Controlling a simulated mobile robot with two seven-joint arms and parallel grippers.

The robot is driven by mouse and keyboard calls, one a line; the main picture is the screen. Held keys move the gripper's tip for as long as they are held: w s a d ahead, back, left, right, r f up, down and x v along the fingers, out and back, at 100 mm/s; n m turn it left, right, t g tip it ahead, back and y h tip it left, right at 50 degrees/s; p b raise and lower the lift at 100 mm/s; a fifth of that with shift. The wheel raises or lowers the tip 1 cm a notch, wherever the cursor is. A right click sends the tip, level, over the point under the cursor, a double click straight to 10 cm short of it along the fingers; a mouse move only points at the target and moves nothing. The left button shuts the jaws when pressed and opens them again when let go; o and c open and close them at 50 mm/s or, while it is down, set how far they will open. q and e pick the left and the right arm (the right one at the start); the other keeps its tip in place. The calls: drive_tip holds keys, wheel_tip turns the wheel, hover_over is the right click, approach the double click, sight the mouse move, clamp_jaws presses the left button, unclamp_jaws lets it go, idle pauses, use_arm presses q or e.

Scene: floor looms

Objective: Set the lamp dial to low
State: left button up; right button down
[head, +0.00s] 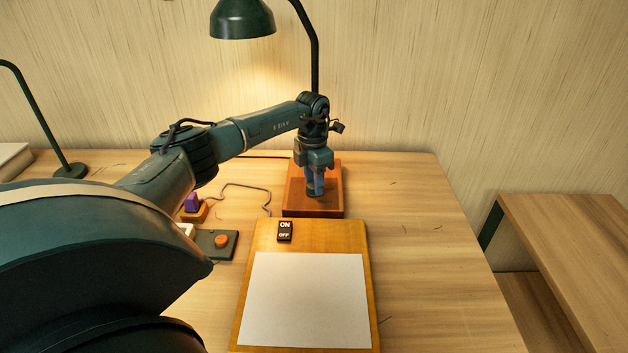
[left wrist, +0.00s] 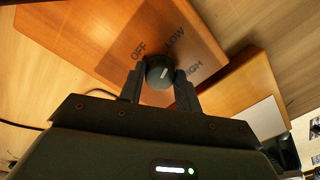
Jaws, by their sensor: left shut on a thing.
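The lamp dial (left wrist: 158,66) is a round black knob with a short white mark, on a reddish-brown wooden base (head: 333,207). The base also shows in the left wrist view (left wrist: 120,38), with OFF, LOW and HIGH printed around the knob. The white mark is small, and I cannot tell surely which word it points to. My left gripper (head: 315,189) reaches down over the base, with its fingers shut on the dial from both sides. In the head view the gripper hides the dial. The green lamp shade (head: 242,18) hangs above, with a warm glow on the wall below it.
A board (head: 247,302) with a white sheet (head: 305,300) and an ON/OFF switch (head: 285,231) lies in front of the base. To its left are a dark box with an orange button (head: 221,241) and a purple piece (head: 191,202). The table's right side is clear.

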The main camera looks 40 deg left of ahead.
sight(313, 183)
use_arm(q)
drive_tip(key=o, duration=1)
drive_tip(key=shift+r, duration=0.1)
drive_tip(key=r, duration=1.3)
drive_tip(key=shift+w+a, duration=0.1)
drive_tip(key=shift+a, duration=0.15)
drive_tip(key=shift+f, duration=0.1)
